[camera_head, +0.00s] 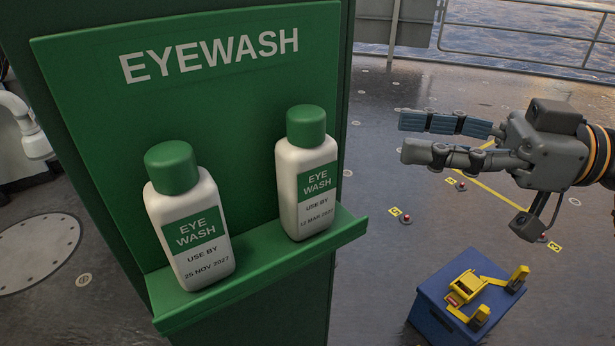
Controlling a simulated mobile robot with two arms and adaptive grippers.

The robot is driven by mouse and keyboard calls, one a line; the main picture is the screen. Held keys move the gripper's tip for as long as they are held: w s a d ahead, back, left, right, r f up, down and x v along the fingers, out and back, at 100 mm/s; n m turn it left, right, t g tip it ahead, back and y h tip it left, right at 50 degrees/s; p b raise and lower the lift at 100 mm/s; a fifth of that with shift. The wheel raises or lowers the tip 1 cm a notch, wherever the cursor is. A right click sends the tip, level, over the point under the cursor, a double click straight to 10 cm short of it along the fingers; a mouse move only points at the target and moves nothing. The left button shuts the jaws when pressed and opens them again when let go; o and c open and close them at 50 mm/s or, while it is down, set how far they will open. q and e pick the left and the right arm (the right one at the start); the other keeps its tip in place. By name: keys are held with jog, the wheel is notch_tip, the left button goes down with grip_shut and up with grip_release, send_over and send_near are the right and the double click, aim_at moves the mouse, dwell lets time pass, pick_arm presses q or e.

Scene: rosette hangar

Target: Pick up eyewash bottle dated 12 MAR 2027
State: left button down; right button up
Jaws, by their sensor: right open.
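My left gripper is not in view.
A green EYEWASH back panel (225,95) rises behind the bottles, and the shelf has a raised front lip. A blue box (430,308) with a yellow device (466,288) on it stands on the deck at lower right. Railing (520,45) runs along the back. The space between gripper and bottle is clear.

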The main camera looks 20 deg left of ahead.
aim_at(322, 114)
jog(key=a+p, duration=0.1)
jog(key=a, duration=0.2)
jog(key=a+p, duration=0.1)
jog(key=a, duration=0.3)
jog(key=s+a+p, duration=0.1)
jog(key=a, duration=0.2)
jog(key=shift+a+r, duration=0.2)
jog(key=shift+r, duration=0.05)
jog(key=shift+s+a+f, duration=0.1)
jog(key=shift+a, duration=0.25)
jog(key=shift+d, duration=0.1)
jog(key=shift+c, duration=0.4)
grip_shut()
